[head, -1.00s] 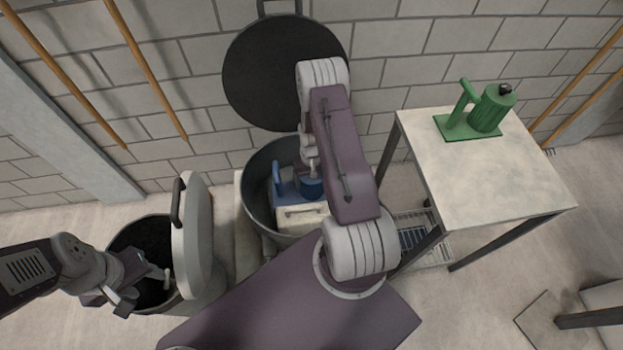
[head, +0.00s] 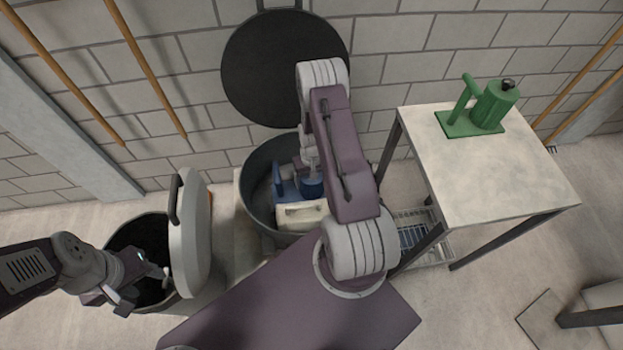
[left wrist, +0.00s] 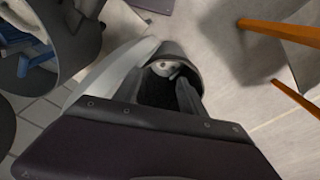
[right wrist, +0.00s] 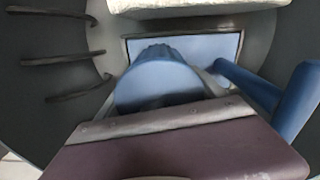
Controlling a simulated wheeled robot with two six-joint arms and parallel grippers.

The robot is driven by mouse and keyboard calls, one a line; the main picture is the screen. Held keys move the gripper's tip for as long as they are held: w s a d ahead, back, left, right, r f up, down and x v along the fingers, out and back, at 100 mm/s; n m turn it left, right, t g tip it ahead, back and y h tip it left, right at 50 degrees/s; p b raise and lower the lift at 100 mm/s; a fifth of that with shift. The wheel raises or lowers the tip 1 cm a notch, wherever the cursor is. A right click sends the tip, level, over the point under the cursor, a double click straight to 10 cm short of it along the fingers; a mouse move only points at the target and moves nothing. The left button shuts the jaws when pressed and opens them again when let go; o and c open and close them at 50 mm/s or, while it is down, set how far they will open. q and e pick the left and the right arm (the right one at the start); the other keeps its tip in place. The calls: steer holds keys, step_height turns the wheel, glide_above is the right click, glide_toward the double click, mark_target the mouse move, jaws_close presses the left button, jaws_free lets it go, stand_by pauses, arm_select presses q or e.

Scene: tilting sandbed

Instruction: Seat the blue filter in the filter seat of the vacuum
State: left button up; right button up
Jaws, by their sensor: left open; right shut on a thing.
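The blue filter (head: 313,188) looks like a ribbed round canister. It is inside the round grey drum (head: 253,208), which I take to be the vacuum. In the right wrist view the canister (right wrist: 157,80) stands before a flat blue plate (right wrist: 205,48), with a blue post (right wrist: 295,105) to its right. My right gripper (head: 311,168) is down in the drum, shut on the filter; its fingertips are mostly hidden. I cannot make out the filter seat, or whether the filter touches it. My left gripper (head: 148,275) is open and empty over a grey bin.
A cream block (head: 300,215) lies in the drum beside the blue parts. The drum's dark round lid (head: 285,65) stands open against the wall. The bin's pale lid (head: 195,235) stands upright. A table (head: 490,185) at right bears a green canister (head: 493,105) on a plate.

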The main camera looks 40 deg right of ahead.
steer(key=shift+f+b, duration=0.3)
steer(key=shift+f, duration=0.15)
steer(key=o, duration=2)
step_height(320, 180, up, 9)
steer(key=shift+r+p, duration=0.1)
steer(key=shift+p, duration=0.65)
